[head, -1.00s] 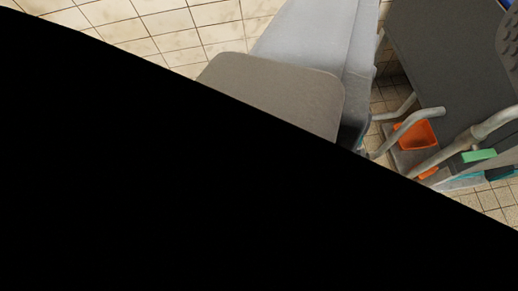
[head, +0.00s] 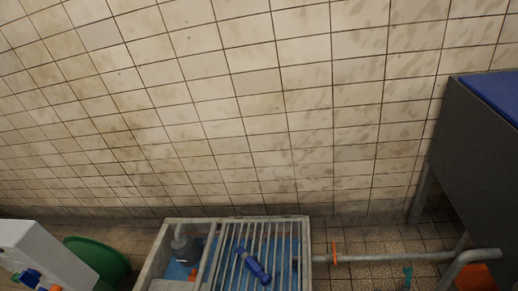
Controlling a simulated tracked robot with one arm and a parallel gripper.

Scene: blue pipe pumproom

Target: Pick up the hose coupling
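I cannot tell for sure which thing is the hose coupling. A dark blue, tube-shaped piece (head: 254,265) lies slanted on the bars of a grated grey basin (head: 236,219) at the bottom middle; it may be the coupling. Another small blue piece (head: 28,278) with orange beside it shows at the bottom left, cut by the frame edge. My gripper is not in the head view.
A tiled wall fills most of the view. Left of the basin are a pale box (head: 40,250) and a green round thing (head: 98,262). A grey pipe (head: 400,256) runs right from the basin. A dark cabinet with a blue top (head: 490,95) stands right, an orange bin (head: 475,277) below.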

